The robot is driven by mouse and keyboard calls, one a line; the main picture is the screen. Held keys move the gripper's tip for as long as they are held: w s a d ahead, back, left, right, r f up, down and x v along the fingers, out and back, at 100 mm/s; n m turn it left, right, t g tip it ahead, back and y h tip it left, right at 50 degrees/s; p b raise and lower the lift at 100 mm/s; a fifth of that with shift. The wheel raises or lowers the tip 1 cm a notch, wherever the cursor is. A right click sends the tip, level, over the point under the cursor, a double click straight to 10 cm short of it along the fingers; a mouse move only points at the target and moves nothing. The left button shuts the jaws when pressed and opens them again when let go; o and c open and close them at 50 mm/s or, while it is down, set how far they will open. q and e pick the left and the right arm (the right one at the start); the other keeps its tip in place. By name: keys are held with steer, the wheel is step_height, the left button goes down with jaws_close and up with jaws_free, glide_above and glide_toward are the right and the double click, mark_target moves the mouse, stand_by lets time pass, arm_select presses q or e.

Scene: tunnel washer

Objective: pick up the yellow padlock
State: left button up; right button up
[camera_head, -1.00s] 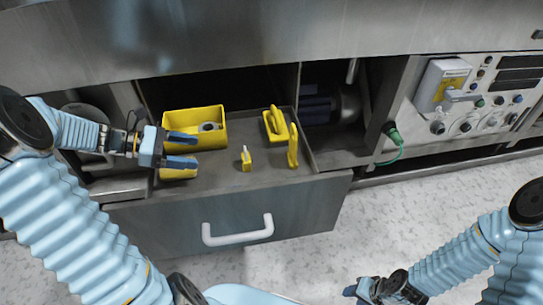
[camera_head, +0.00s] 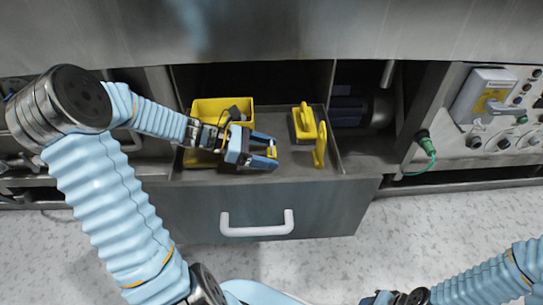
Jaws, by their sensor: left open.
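The small yellow padlock (camera_head: 271,152) is in the open drawer, mostly hidden by my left gripper. Only a small part of it shows between the blue fingers. My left gripper (camera_head: 267,149) is open, with one finger on each side of the padlock. I cannot tell whether the fingers touch it. My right gripper (camera_head: 395,298) is at the bottom edge of the picture, away from the drawer, and its fingers are not clear.
A yellow box (camera_head: 206,106) stands in the drawer behind my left gripper. The drawer front (camera_head: 335,208) has a white handle (camera_head: 257,225). A control panel (camera_head: 500,110) is at the right.

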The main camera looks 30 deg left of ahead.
arm_select(q)
steer(key=c, duration=1.2)
steer(key=shift+r, duration=0.15)
steer(key=shift+r, duration=0.35)
step_height(320, 180, up, 3)
steer(key=shift+f+p, duration=0.2)
steer(key=shift+p, duration=0.35)
steer(key=d+r, duration=0.3)
steer(key=d, duration=0.1)
steer(key=s+d+r, duration=0.1)
steer(key=d+r, duration=0.2)
steer(key=d, duration=0.2)
steer(key=s+d+r+p, duration=0.1)
steer(key=d+r, duration=0.2)
steer(key=d, duration=0.2)
steer(key=shift+r, duration=0.25)
